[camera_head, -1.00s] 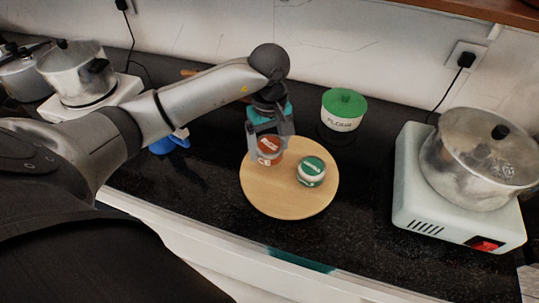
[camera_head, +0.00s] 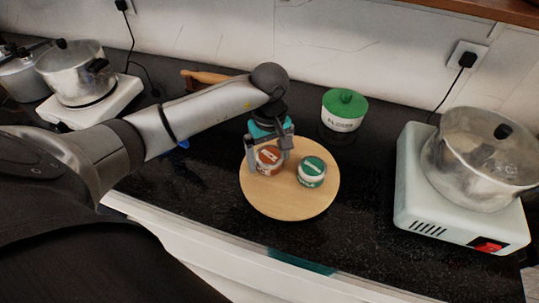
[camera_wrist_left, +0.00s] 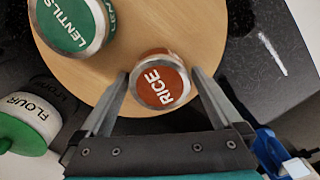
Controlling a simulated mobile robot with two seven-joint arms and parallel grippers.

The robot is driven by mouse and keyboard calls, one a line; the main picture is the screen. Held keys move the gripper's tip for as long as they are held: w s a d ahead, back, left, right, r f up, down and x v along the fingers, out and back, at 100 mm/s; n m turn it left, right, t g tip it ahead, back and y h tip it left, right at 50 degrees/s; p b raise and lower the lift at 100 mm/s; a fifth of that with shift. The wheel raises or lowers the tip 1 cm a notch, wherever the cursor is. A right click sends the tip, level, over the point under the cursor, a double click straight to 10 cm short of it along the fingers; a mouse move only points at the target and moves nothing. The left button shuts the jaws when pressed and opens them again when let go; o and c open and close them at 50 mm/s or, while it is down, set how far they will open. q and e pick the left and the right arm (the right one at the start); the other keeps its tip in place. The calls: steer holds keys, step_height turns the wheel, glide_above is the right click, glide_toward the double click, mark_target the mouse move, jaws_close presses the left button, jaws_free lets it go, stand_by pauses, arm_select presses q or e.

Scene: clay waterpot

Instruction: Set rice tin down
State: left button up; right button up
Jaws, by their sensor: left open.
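The rice tin (camera_head: 269,159), with a red-brown lid, stands on the round wooden board (camera_head: 290,207) near its back left edge. It also shows in the left wrist view (camera_wrist_left: 161,82), with the word RICE on its lid. My left gripper (camera_head: 268,165) is open, its two fingers on either side of the tin. In the left wrist view the fingers (camera_wrist_left: 160,90) spread around the tin, with a gap visible beside it. The green-lidded lentils tin (camera_head: 311,171) stands on the board to the right of the rice tin. My right gripper is out of view.
A white flour canister (camera_head: 342,116) with a green lid stands behind the board. A hotplate with a pot (camera_head: 480,155) is at the right, another pot (camera_head: 75,73) at the left. A blue object (camera_wrist_left: 270,150) lies near the gripper. The counter in front of the board is clear.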

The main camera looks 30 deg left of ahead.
mark_target(270, 155)
arm_select(q)
steer(key=shift+r, duration=0.15)
steer(key=shift+r, duration=0.35)
step_height(270, 155, up, 11)
steer(key=p, duration=0.1)
steer(key=shift+r+p, duration=0.2)
steer(key=shift+p, duration=0.15)
